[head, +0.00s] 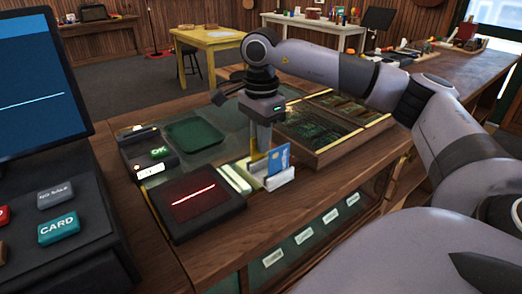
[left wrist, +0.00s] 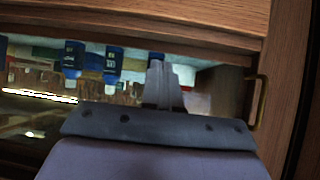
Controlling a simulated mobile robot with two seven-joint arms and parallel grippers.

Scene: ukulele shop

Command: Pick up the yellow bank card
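The yellow bank card (head: 257,164) stands upright in a white card holder (head: 280,180) on the counter. A blue card (head: 278,159) stands beside it on the right. My right gripper (head: 263,147) points down at the yellow card, its fingertips at the card's upper part, and hides some of it. The fingers overlap in this view, so I cannot tell whether they grip the card. My left gripper (left wrist: 162,82) shows only in the left wrist view; its fingers are together with nothing visible between them. It faces a wooden-framed shelf or case with blue items (left wrist: 114,65).
Left of the holder are a dark pad with a red line (head: 197,203), a card terminal with an OK key (head: 150,155) and a green tray (head: 193,134). A wooden display case (head: 330,125) lies close on the right. A register (head: 60,220) stands at far left.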

